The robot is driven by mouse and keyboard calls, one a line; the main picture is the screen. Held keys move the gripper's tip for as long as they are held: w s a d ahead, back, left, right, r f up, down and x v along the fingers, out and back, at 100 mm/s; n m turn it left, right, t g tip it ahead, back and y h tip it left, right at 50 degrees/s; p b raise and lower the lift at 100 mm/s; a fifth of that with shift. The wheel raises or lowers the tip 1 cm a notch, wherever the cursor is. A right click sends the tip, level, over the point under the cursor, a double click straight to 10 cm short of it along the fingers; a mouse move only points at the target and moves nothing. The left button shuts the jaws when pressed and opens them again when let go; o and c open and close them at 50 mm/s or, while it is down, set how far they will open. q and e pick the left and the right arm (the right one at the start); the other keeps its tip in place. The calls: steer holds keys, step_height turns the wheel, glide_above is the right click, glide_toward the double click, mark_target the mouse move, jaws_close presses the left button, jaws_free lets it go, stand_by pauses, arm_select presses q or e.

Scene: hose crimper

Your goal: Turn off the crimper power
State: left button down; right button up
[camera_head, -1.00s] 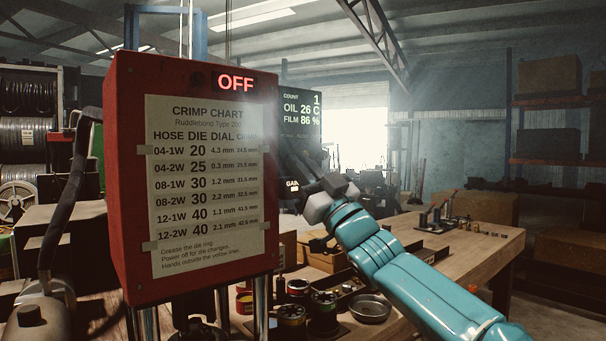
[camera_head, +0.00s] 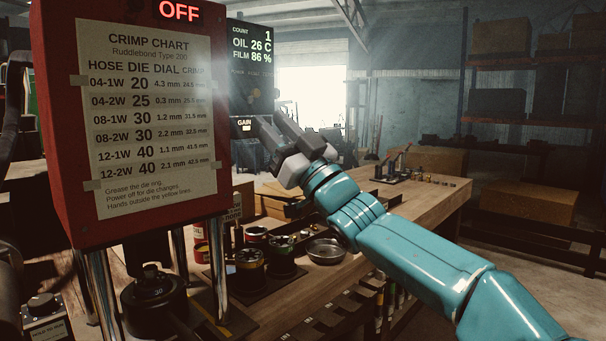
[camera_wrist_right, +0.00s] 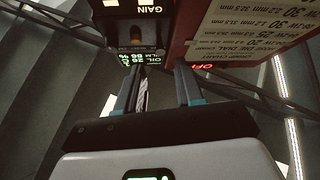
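The red crimper (camera_head: 58,150) stands at the left in the head view, with a crimp chart (camera_head: 150,115) on its front. Its display (camera_head: 180,11) glows red and reads OFF. A dark readout panel (camera_head: 252,65) with count, oil and film lines is just right of it, with a GAIN label (camera_head: 244,122) below. My right gripper (camera_head: 268,135) is in front of the panel's lower part, right of the crimper. In the wrist view its two fingers (camera_wrist_right: 160,75) are apart with nothing held between them. I cannot see a power switch clearly. My left gripper is out of view.
A wooden bench (camera_head: 420,200) runs back to the right. Dies (camera_head: 249,270), a round metal dish (camera_head: 326,250) and small tins lie near the crimper. Steel posts (camera_head: 218,270) stand under the crimper head. Shelving with boxes (camera_head: 501,45) is at the far right.

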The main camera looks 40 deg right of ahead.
steer(key=b+v, duration=0.2)
steer(key=v, duration=0.8)
steer(key=shift+b, duration=0.3)
